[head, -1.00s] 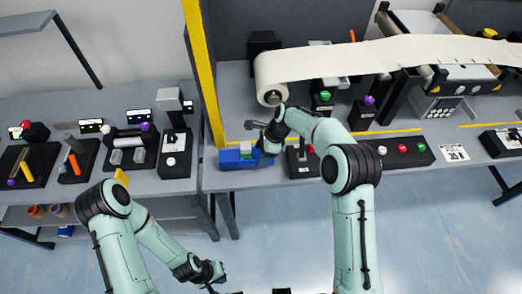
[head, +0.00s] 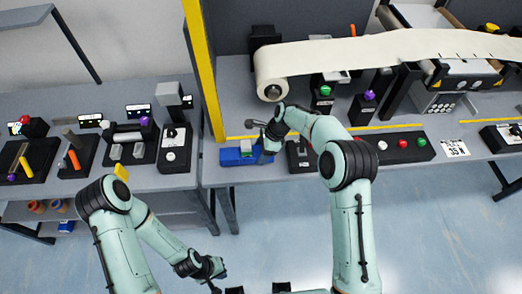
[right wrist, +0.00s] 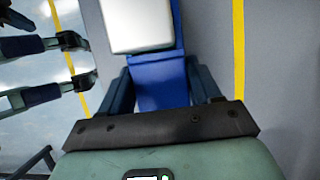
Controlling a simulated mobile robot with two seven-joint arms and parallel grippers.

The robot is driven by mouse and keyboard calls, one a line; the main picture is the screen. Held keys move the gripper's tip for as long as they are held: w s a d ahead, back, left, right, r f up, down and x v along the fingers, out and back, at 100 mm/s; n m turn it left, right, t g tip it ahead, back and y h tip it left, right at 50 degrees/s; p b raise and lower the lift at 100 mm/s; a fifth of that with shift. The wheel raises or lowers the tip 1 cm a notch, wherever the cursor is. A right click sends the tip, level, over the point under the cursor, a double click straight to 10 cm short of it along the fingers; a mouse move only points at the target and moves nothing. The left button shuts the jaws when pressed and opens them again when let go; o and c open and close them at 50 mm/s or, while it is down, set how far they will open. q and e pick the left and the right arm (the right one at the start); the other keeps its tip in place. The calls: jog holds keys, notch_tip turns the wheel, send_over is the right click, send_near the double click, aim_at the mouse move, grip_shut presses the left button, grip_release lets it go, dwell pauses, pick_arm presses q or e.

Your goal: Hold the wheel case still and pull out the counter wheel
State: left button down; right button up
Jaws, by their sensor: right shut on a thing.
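The wheel case (head: 232,157) is a blue block with a pale, partly green part on top. It lies near the front edge of the bench, left of the black button panels. My right gripper (head: 264,150) is at its right end. In the right wrist view my right gripper (right wrist: 162,92) is shut on the blue body (right wrist: 160,72), one finger on each side. A white block (right wrist: 138,25) sits on the blue body beyond the fingers. I cannot make out the counter wheel separately. My left gripper (head: 216,278) is low over the floor, empty, its fingers apart.
A black base with a lever (head: 300,155) stands just right of my right gripper. A yellow post (head: 205,75) rises behind the case, and a paper roll (head: 272,78) hangs above. The left bench (head: 100,185) holds several small devices. The floor in front is clear.

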jog(key=shift+s+f, duration=0.1)
jog(key=shift+f, duration=0.55)
dwell(1.3)
pick_arm(q)
jog(key=c, duration=1.4)
grip_release()
jog(key=shift+c, duration=0.2)
jog(key=o, duration=0.5)
jog(key=shift+w+d+m, duration=0.1)
jog(key=shift+w+m, duration=0.2)
jog(key=o, duration=0.3)
jog(key=w+d+r+m, duration=0.1)
jog(key=w+m, duration=0.2)
jog(key=w+d+r+m, duration=0.1)
jog(key=w+m, duration=0.2)
jog(key=m, duration=0.1)
jog(key=w+d+r+m, duration=0.1)
jog(key=w+m, duration=0.2)
jog(key=shift+w+d+r+m, duration=0.15)
jog(key=shift+d+r+m, duration=0.25)
pick_arm(e)
jog(key=shift+s+f, duration=0.1)
pick_arm(q)
jog(key=shift+o, duration=0.2)
jog(key=m+t+y, duration=0.4)
jog(key=m+t, duration=0.1)
jog(key=m, duration=2.4)
send_near(246, 148)
jog(key=x, duration=1.1)
jog(key=shift+f, duration=0.1)
